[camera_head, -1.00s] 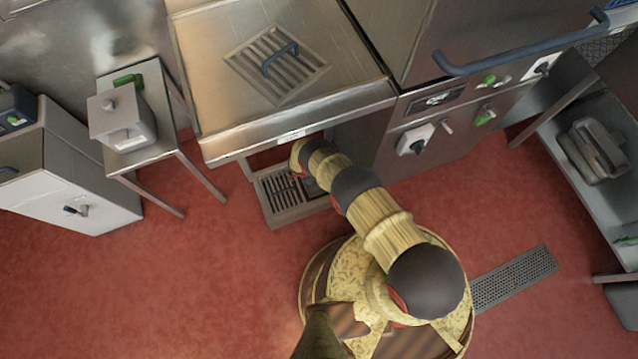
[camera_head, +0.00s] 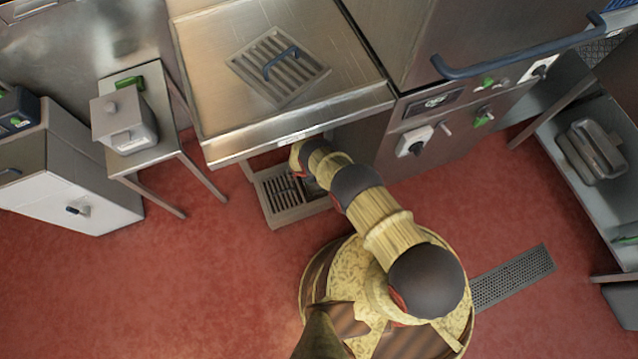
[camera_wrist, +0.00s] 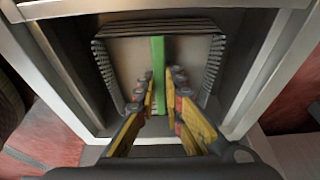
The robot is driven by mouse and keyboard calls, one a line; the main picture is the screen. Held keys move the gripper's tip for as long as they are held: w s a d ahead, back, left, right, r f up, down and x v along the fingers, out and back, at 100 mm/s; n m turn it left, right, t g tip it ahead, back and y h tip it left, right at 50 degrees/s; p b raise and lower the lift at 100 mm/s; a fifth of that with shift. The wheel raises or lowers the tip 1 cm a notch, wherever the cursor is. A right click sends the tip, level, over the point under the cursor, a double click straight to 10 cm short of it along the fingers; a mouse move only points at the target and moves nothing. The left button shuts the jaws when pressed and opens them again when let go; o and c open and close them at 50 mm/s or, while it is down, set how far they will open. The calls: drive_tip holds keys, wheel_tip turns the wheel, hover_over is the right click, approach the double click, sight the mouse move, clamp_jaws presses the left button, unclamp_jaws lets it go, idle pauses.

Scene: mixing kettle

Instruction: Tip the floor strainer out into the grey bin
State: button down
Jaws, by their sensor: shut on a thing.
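In the wrist view, the floor strainer (camera_wrist: 127,62) is a grey square basket with slotted sides, set within a pale metal frame (camera_wrist: 85,75). A green bar (camera_wrist: 158,58) runs across its middle. My gripper (camera_wrist: 163,88) has its yellow fingers on either side of this bar and is shut on it. In the head view, a slotted grate and frame (camera_head: 277,208) are on the floor under the counter edge, where my arm reaches; my fingers are hidden there. I cannot tell for sure which thing is the grey bin.
The steel counter (camera_head: 215,100) overhangs the spot where my arm reaches. A grey lidded box (camera_head: 124,122) stands on a small table at left. A white cabinet (camera_head: 75,190) is at far left. A grey shape (camera_head: 622,305) shows at the lower right edge. Red floor at left front is clear.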

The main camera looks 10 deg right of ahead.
drive_tip(key=shift+r+p, duration=1.75)
drive_tip(key=shift+r, duration=0.5)
drive_tip(key=shift+w, duration=0.2)
